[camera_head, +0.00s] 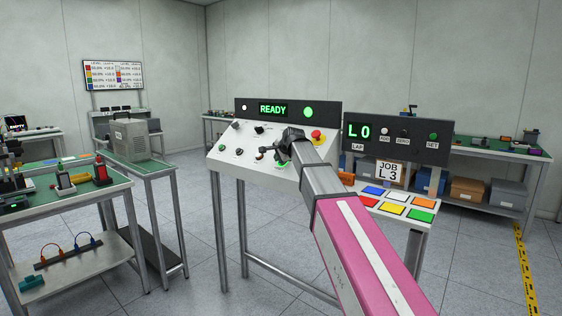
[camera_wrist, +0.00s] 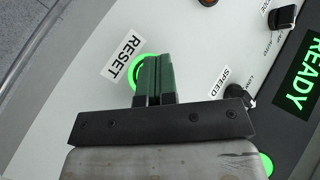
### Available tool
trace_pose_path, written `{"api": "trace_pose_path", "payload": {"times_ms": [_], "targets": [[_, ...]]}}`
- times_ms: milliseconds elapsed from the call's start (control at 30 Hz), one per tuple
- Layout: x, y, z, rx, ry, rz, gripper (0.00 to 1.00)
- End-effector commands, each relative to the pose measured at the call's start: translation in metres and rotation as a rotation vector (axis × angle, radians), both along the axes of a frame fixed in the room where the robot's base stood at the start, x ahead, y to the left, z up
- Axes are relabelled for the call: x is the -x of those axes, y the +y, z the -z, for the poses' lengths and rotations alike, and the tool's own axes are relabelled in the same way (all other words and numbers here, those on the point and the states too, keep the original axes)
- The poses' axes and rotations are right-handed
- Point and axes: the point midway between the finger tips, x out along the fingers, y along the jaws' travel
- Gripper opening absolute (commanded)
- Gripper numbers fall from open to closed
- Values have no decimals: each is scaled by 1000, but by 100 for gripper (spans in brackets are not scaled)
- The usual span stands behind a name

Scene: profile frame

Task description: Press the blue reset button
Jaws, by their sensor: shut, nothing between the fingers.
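The reset button (camera_wrist: 134,72) sits beside a white RESET label (camera_wrist: 123,57) on the pale sloping panel (camera_head: 225,163). Its visible rim glows green; I see no blue on it. My gripper (camera_wrist: 153,60) is shut, its two fingers side by side with nothing between them. The fingertips lie over the button in the wrist view and hide most of it. I cannot tell whether they touch it. In the head view my gripper (camera_head: 284,147) is at the panel face, with a green glow just below it.
A READY display (camera_head: 273,109) with a green lamp stands above the panel. A red knob (camera_head: 317,136) is to the right, and a SPEED knob (camera_wrist: 240,95) is near the fingers. An L0 display box (camera_head: 395,139) and coloured tiles (camera_head: 393,208) are further right.

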Motion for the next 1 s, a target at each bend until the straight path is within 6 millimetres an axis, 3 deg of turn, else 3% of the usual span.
{"api": "trace_pose_path", "payload": {"times_ms": [633, 1000], "targets": [[-2, -2, 3, 0, 0, 1, 0], [6, 4, -9, 0, -1, -1, 0]]}}
